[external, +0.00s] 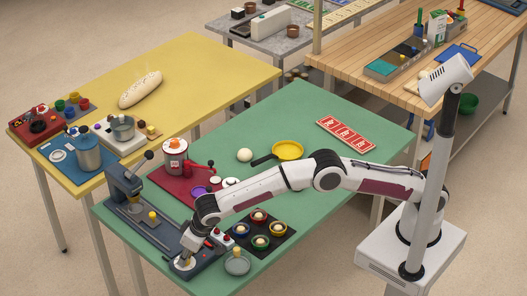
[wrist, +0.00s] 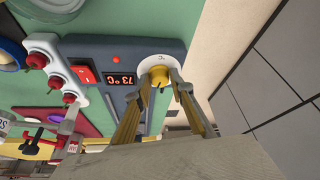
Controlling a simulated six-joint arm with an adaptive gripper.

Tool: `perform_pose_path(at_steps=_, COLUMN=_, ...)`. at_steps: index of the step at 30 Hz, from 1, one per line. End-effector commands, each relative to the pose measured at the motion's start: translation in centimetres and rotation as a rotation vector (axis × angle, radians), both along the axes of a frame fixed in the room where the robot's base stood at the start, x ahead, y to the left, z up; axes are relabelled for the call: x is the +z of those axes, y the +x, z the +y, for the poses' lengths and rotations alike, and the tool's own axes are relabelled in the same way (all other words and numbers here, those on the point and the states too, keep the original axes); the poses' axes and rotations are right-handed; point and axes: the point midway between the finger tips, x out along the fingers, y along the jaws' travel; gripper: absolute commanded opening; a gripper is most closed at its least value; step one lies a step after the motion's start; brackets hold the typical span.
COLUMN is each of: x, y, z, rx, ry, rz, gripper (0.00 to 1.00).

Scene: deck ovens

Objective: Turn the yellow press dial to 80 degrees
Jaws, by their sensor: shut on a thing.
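The yellow press dial (wrist: 157,76) sits on a white round scale (wrist: 151,64) at the end of a blue-grey control panel (wrist: 111,50). The panel's red display (wrist: 122,80) appears to read 73 °C. My gripper (wrist: 160,84) points down at the dial, with one fingertip on each side of it, shut on it. In the external view my gripper (external: 185,262) is at the front left corner of the green table, over the near end of the panel. The dial is mostly hidden there by the fingers.
The grey press (external: 122,185) with its lever stands behind my gripper. A red switch (wrist: 84,73) and several red-topped knobs are beside the dial. Beyond the table edge is open floor.

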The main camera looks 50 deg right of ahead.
Motion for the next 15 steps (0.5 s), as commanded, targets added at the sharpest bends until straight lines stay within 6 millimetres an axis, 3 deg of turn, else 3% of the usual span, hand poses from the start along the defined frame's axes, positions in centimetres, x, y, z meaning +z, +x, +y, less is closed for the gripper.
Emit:
perform_pose_path(at_steps=5, x=-0.03, y=-0.01, z=0.04, rx=0.001, ry=0.001, rz=0.000, gripper=0.01)
perform_pose_path(at_steps=6, x=-0.03, y=-0.01, z=0.04, rx=0.001, ry=0.001, rz=0.000, gripper=0.27)
perform_pose_path(at_steps=8, x=-0.03, y=-0.01, z=0.03, rx=0.001, ry=0.001, rz=0.000, gripper=0.39)
perform_pose_path(at_steps=15, x=-0.02, y=0.00, z=0.01, rx=0.001, ry=0.001, rz=0.000, gripper=0.39)
